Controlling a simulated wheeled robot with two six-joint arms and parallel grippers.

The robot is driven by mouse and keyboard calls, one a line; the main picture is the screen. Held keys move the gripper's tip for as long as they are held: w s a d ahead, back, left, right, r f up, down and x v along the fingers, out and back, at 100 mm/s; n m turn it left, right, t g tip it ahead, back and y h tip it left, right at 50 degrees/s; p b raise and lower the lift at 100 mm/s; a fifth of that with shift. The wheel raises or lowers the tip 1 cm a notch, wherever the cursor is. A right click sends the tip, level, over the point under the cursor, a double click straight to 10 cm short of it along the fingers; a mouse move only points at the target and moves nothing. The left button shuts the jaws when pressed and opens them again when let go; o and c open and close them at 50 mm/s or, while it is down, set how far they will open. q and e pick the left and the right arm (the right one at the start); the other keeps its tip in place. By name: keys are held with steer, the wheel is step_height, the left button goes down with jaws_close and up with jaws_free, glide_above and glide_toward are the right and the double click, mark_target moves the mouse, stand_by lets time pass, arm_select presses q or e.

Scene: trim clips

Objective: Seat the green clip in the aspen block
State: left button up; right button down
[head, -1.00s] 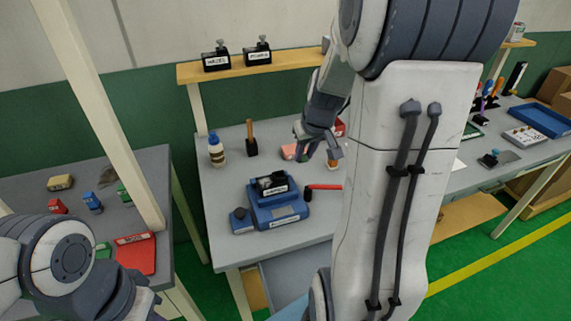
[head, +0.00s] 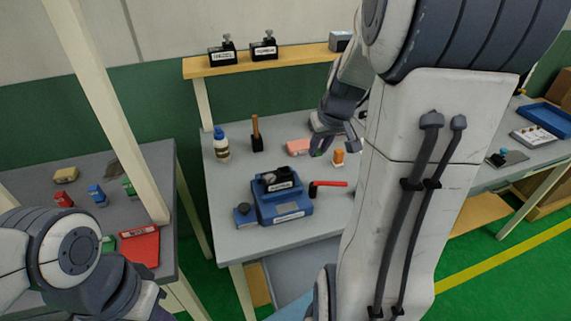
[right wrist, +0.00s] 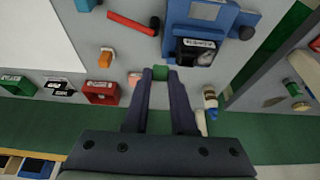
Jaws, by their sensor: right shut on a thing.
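My right gripper (head: 338,142) is shut on the green clip, above the back part of the middle bench. In the right wrist view the green clip (right wrist: 159,72) shows between the fingertips (right wrist: 160,76); the fingers hide part of it. The aspen block (head: 282,180) is black with a white label and sits in a blue fixture (head: 283,209), to the front left of the gripper. The block (right wrist: 196,50) also shows in the right wrist view, beyond and to the right of the fingertips, apart from the clip. My left gripper (head: 148,300) is partly in view at lower left; its jaws are unclear.
A red-handled tool (head: 329,184) lies right of the fixture. An orange peg (head: 339,157) and a pink object (head: 298,147) are near the gripper. A glue bottle (head: 221,145) stands at the back left. Two labelled black blocks stand on the shelf (head: 290,60). The bench front is clear.

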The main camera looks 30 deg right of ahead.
steer(key=w+a+f, duration=0.1)
steer(key=w, duration=0.1)
steer(key=w+a+f+p, duration=0.1)
steer(key=w+a+f, duration=0.1)
steer(key=w+a+f+p, duration=0.1)
steer(key=w, duration=0.2)
steer(key=shift+a+f, duration=0.3)
steer(key=shift+f, duration=0.1)
steer(key=shift+w+a+f, duration=0.1)
steer(key=shift+w+f, duration=0.05)
steer(key=shift+f, duration=1.8)
steer(key=shift+f, duration=0.25)
steer(key=c, duration=0.7)
jaws_free()
steer(key=shift+c, duration=0.2)
steer(key=shift+r, duration=0.1)
